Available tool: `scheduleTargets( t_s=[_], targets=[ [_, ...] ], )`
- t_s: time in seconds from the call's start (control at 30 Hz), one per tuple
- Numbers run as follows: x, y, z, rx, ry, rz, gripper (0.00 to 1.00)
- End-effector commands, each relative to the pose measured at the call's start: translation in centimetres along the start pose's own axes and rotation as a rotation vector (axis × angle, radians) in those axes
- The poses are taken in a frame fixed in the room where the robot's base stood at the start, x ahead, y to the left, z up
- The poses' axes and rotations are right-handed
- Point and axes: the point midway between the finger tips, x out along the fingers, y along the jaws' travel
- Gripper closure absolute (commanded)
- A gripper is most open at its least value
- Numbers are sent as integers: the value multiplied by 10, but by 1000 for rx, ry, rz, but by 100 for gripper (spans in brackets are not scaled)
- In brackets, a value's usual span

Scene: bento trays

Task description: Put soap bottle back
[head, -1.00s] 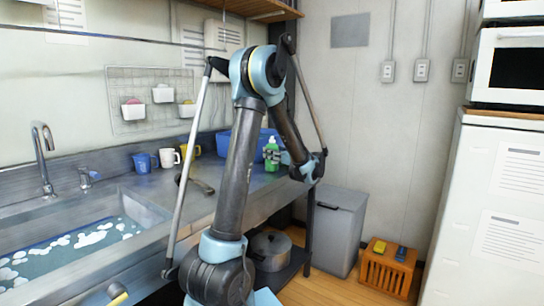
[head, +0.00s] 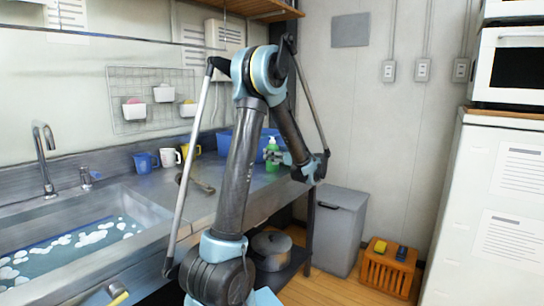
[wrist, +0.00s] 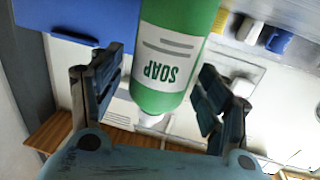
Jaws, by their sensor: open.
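The green soap bottle (head: 272,148) with a pale pump top stands upright on the metal counter, towards its far right end, in front of a blue bin. In the wrist view the soap bottle (wrist: 168,70) appears upside down, its label reading SOAP. My gripper (head: 280,157) is just to the right of the bottle at about its mid-height. In the wrist view my gripper (wrist: 160,82) has its fingers spread apart, with visible gaps on both sides of the bottle. The bottle's far side is hidden.
The blue bin (head: 224,143) stands behind the bottle. A blue mug (head: 144,162), a white mug (head: 169,157) and a yellow mug (head: 191,151) stand to the left. A sink (head: 75,240) with foamy water is at left. A grey bin (head: 339,232) stands on the floor.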

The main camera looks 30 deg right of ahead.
Motion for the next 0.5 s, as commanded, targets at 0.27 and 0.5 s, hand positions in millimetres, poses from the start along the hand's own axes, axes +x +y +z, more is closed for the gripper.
scheduleTargets(
  t_s=[0.27,0.5],
  targets=[
    [-49,1,0,0,0,5,31],
    [-89,1,0,0,0,4,31]
  ],
)
